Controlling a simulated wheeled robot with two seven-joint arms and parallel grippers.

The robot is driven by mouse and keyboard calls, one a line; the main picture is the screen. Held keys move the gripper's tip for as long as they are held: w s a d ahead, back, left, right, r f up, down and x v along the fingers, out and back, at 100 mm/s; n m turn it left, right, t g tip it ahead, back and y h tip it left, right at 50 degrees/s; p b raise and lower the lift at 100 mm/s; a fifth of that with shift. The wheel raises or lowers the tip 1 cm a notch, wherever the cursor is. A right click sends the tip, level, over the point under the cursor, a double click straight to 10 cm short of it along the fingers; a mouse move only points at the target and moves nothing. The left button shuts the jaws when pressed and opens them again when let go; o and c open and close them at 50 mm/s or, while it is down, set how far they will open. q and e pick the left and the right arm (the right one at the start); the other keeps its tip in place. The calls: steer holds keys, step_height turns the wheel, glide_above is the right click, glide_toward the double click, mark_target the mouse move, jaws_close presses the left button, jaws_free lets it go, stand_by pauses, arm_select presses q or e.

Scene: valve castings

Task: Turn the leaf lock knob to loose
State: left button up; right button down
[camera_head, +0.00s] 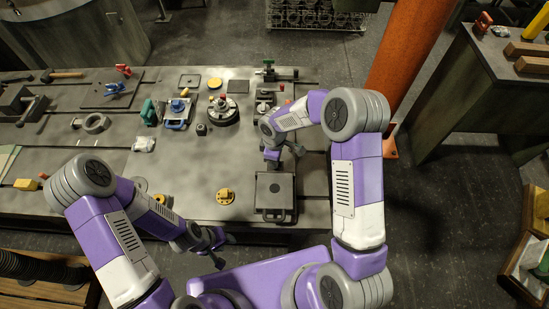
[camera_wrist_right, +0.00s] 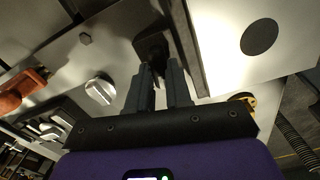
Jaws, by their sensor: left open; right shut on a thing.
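My right gripper (camera_wrist_right: 156,65) is shut on a small black part (camera_wrist_right: 152,42), which appears to be the leaf lock knob, beside the edge of a pale plate (camera_wrist_right: 225,55) with a dark round spot. The fingers cover much of the part, and I cannot read its setting. In the head view the right gripper (camera_head: 285,153) is just beyond the far edge of the plate (camera_head: 275,188), and the held part cannot be made out there. My left gripper (camera_head: 222,246) is open and empty in front of the bench's near edge.
A silver knob (camera_wrist_right: 100,89) and an orange handle (camera_wrist_right: 22,90) lie left of the fingers in the wrist view. A yellow flanged piece (camera_head: 225,196) stands left of the plate. A round dark fixture (camera_head: 222,112) and blue vise (camera_head: 178,113) stand farther back.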

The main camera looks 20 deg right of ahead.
steer(key=shift+n, duration=0.6)
steer(key=c, duration=1)
jaws_free()
steer(key=shift+c, duration=0.2)
